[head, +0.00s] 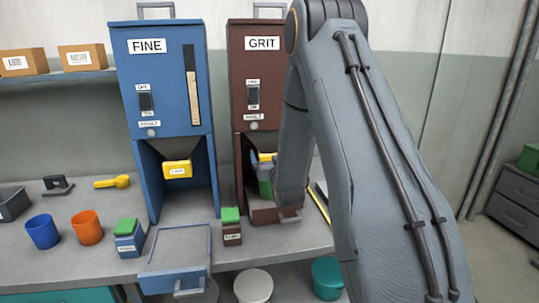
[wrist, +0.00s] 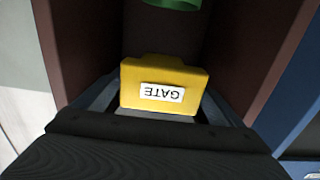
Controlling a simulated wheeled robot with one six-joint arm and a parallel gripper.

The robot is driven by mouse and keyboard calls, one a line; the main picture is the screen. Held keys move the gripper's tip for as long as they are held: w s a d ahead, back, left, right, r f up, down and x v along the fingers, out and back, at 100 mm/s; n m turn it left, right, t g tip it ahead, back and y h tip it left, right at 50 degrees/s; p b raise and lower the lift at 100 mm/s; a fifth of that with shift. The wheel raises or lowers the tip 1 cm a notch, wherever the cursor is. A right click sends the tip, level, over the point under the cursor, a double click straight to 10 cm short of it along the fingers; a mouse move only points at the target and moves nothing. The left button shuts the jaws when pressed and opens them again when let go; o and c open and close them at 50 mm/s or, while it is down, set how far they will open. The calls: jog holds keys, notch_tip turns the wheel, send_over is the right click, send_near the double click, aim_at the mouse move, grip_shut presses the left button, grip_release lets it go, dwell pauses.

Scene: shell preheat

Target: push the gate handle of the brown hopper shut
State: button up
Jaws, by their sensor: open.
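The brown hopper (head: 256,60), labelled GRIT, stands right of the blue one, with my arm across its right side. Its yellow gate handle (wrist: 164,82) fills the middle of the wrist view, its GATE label upside down. In the head view only a bit of the handle (head: 266,157) shows beside my arm. My gripper (wrist: 157,107) is open, with dark fingers at the left and right of the handle's near end. Whether they touch it, I cannot tell. In the head view my arm hides most of the gripper.
A green container (head: 265,182) is under the brown hopper, and a green rim shows in the wrist view (wrist: 172,4). The blue hopper (head: 165,85) stands close on the left. A small green-topped block (head: 231,226) stands on the bench in front.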

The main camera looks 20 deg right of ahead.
jog(key=s+a+b, duration=0.1)
jog(key=s, duration=0.5)
jog(key=shift+a, duration=0.15)
jog(key=shift+s, duration=0.2)
